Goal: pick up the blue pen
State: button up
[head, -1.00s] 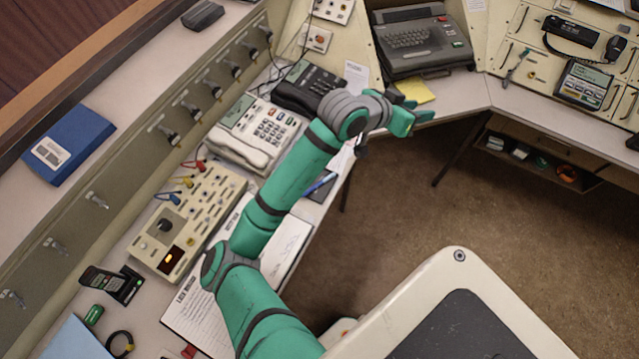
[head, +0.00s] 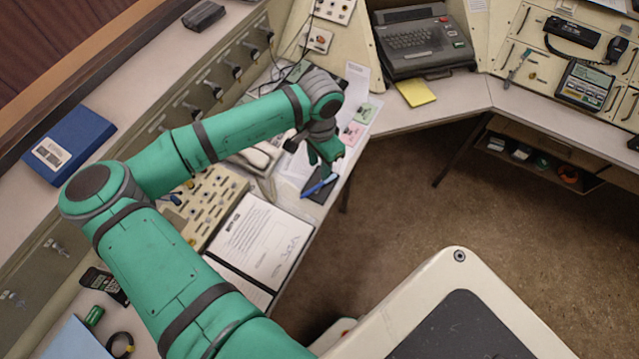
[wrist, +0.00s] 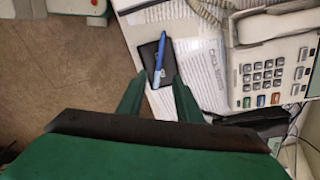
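The blue pen (head: 317,187) lies on a small dark pad (head: 325,195) at the desk's front edge, beside white papers. In the wrist view the pen (wrist: 160,60) points away from my gripper, its near end close to the gap between the fingers. The dark pad (wrist: 146,54) shows under it. My gripper (wrist: 158,88) is open and empty, with its two green fingers apart. In the head view my gripper (head: 324,160) points down just above the pen; I cannot tell the exact height.
A white telephone (wrist: 272,70) stands right of the pen in the wrist view. An open binder (head: 258,240) and a switch panel (head: 215,200) lie under and beside my arm. Pink and green notes (head: 360,122) lie farther along the desk. Beyond the desk edge is open carpet (head: 410,220).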

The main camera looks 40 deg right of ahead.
aim_at(319, 185)
notch_tip(319, 185, down, 3)
jog(key=shift+s+f, duration=0.1)
jog(key=shift+f, duration=0.1)
jog(key=shift+s+d+f, duration=0.1)
jog(key=shift+s+f, duration=0.05)
jog(key=shift+f, duration=0.3)
jog(key=shift+a+f, duration=0.2)
jog(key=shift+f, duration=1)
jog(key=shift+a+f, duration=0.15)
jog(key=shift+f, duration=1)
jog(key=shift+c, duration=0.6)
grip_shut()
